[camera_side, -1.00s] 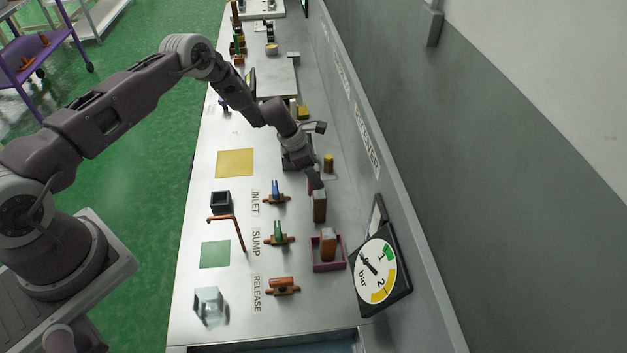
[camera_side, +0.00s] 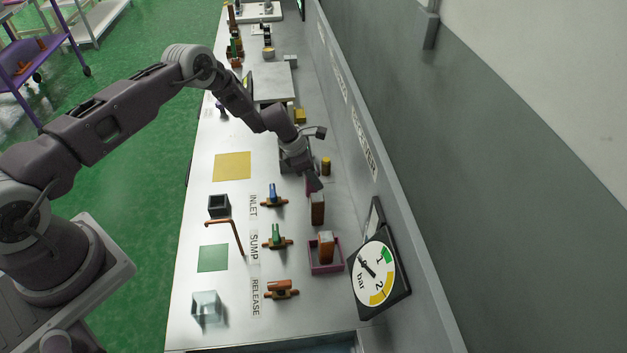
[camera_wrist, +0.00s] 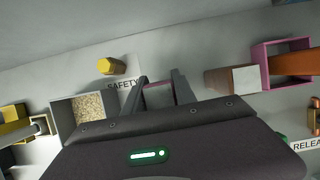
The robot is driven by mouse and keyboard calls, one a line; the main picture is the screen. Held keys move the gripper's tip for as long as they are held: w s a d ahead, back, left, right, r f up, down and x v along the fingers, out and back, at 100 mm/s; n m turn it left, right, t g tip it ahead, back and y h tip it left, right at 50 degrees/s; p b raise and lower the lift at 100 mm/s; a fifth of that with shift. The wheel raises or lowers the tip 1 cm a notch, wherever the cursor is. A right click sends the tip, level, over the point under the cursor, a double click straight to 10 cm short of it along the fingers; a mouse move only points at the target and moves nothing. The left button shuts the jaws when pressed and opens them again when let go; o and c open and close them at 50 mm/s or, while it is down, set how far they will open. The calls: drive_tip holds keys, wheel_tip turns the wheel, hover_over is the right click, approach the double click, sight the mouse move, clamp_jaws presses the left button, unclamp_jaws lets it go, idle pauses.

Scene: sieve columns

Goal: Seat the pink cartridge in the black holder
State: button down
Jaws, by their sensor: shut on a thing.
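The pink cartridge (camera_side: 309,186) shows only in part, at my gripper's fingertips, over the far side of the bench. In the wrist view, a dull pinkish piece of it (camera_wrist: 158,96) sits between the two fingers. My gripper (camera_side: 314,184) is shut on it. The fingers and arm hide most of it, and I cannot tell whether it touches the bench. The black holder (camera_side: 219,206), a small open-topped box, stands on the near side of the bench, to the left and apart from my gripper. It does not show in the wrist view.
A yellow hexagonal post (camera_side: 326,166), a brown block (camera_side: 318,209) and a pink-rimmed tray (camera_side: 313,268) are near my gripper. A bent copper pipe (camera_side: 240,237), valves and a gauge (camera_side: 378,272) stand further along. The wall closes off the far side.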

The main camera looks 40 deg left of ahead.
wheel_tip(320, 180, up, 9)
drive_tip(key=shift+r, duration=0.1)
drive_tip(key=s+a+m+g+h, duration=0.1)
drive_tip(key=s+a+m+g, duration=0.2)
drive_tip(key=s+a+m, duration=0.55)
drive_tip(key=m+g, duration=0.3)
drive_tip(key=m, duration=0.6)
hover_over(214, 196)
drive_tip(key=s+d, duration=0.1)
drive_tip(key=d, duration=0.2)
drive_tip(key=shift+m+y, duration=0.35)
drive_tip(key=shift+y, duration=0.05)
drive_tip(key=f, duration=0.9)
drive_tip(key=shift+s+f, duration=0.2)
drive_tip(key=shift+s, duration=0.05)
drive_tip(key=shift+f, duration=0.2)
drive_tip(key=c, duration=1)
unclamp_jaws()
drive_tip(key=shift+f, duration=0.15)
